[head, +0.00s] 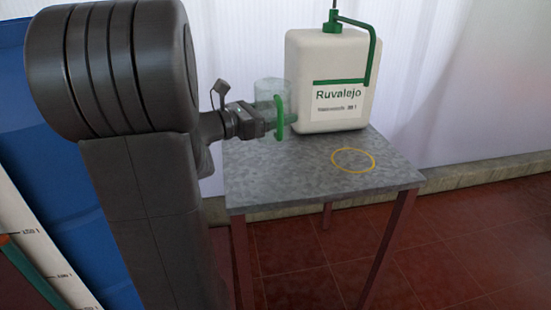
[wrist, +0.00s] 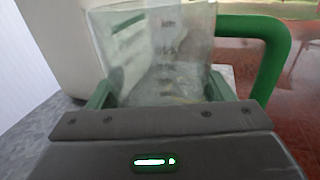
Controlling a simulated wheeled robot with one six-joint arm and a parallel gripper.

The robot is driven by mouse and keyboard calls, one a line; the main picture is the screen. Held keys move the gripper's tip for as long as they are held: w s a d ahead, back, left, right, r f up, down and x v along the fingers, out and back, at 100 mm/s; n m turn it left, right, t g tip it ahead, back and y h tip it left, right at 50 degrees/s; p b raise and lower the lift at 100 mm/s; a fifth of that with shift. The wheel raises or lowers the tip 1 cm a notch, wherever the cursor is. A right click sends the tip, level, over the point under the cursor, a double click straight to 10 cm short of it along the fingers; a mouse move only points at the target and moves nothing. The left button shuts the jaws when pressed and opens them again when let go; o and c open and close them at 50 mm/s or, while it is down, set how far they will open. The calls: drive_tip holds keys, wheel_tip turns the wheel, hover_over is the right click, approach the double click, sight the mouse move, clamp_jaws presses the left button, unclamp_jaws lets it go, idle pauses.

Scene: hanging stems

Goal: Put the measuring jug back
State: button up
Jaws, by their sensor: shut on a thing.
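The measuring jug (head: 272,92) is clear with a green handle. My gripper (head: 274,120) is shut on it and holds it upright at the left of the white canister, over the back left part of the table. In the wrist view the clear jug (wrist: 155,45) stands between my green-tipped fingers (wrist: 160,92), its green handle to the right. I cannot tell whether the jug's base touches the tabletop. A yellow ring (head: 353,160) is marked on the grey table (head: 290,185), right of the jug, with nothing on it.
The white canister (head: 335,70), labelled Ruvalejo, stands at the back of the table with a green pump top and tube. The table's front and right parts are bare. A blue object (head: 65,200) with a marked scale is at far left.

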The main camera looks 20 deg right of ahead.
wheel_tip(320, 180, down, 10)
drive_tip(key=b, duration=0.4)
drive_tip(key=shift+s, duration=0.1)
drive_tip(key=shift+r, duration=0.15)
drive_tip(key=o, duration=1.1)
drive_tip(key=shift+a, duration=0.15)
drive_tip(key=shift+a+r, duration=0.1)
drive_tip(key=shift+a, duration=0.3)
drive_tip(key=a+p, duration=0.1)
drive_tip(key=a, duration=0.2)
drive_tip(key=a+p, duration=0.1)
drive_tip(key=a, duration=0.3)
drive_tip(key=s+a+p, duration=0.1)
drive_tip(key=a, duration=0.3)
